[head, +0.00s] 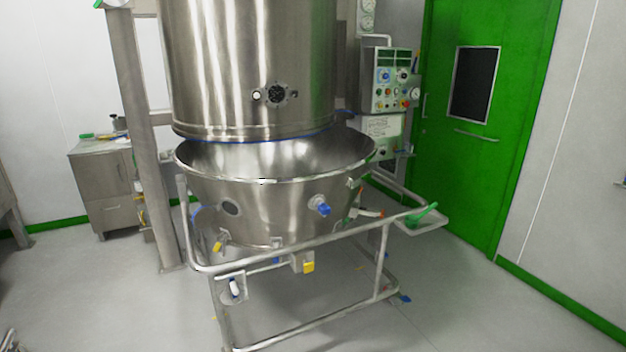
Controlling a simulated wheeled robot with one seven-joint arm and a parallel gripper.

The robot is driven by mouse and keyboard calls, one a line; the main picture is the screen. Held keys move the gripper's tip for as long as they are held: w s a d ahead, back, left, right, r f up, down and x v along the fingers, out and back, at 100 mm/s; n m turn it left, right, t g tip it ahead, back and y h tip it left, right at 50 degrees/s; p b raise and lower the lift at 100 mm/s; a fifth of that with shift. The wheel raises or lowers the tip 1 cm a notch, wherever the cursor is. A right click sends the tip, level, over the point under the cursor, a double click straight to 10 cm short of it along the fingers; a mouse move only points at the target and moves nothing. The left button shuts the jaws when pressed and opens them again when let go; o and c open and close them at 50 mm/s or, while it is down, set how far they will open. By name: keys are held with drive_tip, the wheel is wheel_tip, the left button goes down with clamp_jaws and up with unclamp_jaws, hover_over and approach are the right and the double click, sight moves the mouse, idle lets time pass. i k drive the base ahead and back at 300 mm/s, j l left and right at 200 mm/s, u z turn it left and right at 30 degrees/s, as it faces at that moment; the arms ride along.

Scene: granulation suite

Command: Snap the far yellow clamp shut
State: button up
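A yellow-handled piece (217,246) hangs at the lower left of the steel bowl (270,205). A second yellow piece (308,267) sits on a small bracket below the bowl's front, at the trolley frame. An orange-red handle (370,213) shows at the bowl's right side. I cannot tell which of these is the far yellow clamp, or whether any clamp is open or shut. My gripper cannot be made out in this view.
A tubular trolley frame (310,244) surrounds the bowl, with a green handle (424,213) at right. A blue-capped port (319,206) sticks out in front. A control panel (392,90) and green door (490,110) stand behind. A cabinet (105,185) is at left.

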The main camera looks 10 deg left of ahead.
sight(217, 248)
drive_tip(key=i+u, duration=0.1)
drive_tip(key=i, duration=0.6)
drive_tip(key=i+l, duration=0.15)
drive_tip(key=i, duration=0.5)
drive_tip(key=i+l+u, duration=0.15)
drive_tip(key=i, duration=0.55)
drive_tip(key=i+l+u, duration=0.1)
drive_tip(key=i+u, duration=0.2)
drive_tip(key=i+l+u, duration=0.3)
drive_tip(key=i, duration=0.2)
drive_tip(key=i+l+u, duration=0.3)
drive_tip(key=i, duration=0.1)
